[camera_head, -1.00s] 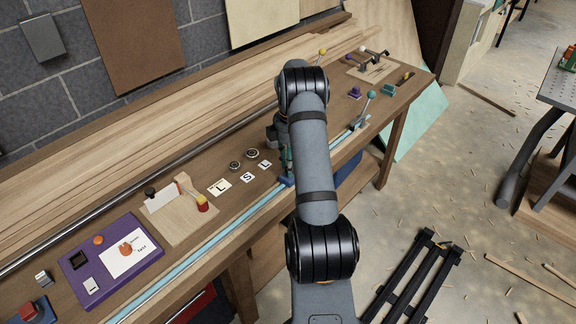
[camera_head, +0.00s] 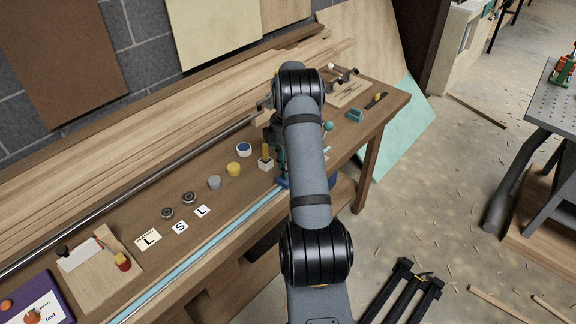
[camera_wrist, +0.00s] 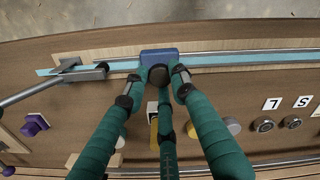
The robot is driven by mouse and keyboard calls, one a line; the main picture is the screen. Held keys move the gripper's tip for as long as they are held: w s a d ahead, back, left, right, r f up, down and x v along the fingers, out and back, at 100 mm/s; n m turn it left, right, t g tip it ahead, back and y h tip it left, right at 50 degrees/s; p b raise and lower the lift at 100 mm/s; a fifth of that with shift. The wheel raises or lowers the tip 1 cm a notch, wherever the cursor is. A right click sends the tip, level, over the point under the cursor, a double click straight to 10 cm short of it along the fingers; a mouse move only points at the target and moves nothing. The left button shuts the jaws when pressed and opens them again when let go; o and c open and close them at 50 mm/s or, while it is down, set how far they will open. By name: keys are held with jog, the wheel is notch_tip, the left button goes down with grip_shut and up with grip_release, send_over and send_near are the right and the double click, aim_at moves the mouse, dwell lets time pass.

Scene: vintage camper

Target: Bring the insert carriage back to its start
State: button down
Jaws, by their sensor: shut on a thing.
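The insert carriage is a small blue block (camera_wrist: 160,57) with a dark knob (camera_wrist: 158,74) on a light-blue rail (camera_wrist: 220,61). In the wrist view, the teal fingers of my gripper (camera_wrist: 156,84) are closed around the knob, and the block sits just beyond the fingertips. In the head view, the carriage (camera_head: 283,184) shows as a bit of blue low beside my arm, on the rail (camera_head: 205,253) along the bench's front edge. My arm hides most of the gripper there.
A metal lever clamp (camera_wrist: 90,73) stands over the rail left of the carriage in the wrist view; its teal ball (camera_head: 328,126) shows past my arm in the head view. Letter cards (camera_head: 180,227), a yellow knob (camera_head: 234,169) and other small parts lie behind the rail on the bench.

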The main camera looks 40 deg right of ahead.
jog(key=shift+s+d, duration=0.1)
jog(key=shift+d, duration=0.15)
jog(key=c, duration=1.4)
grip_release()
jog(key=shift+d, duration=0.1)
notch_tip(320, 180, up, 12)
jog(key=shift+f, duration=0.1)
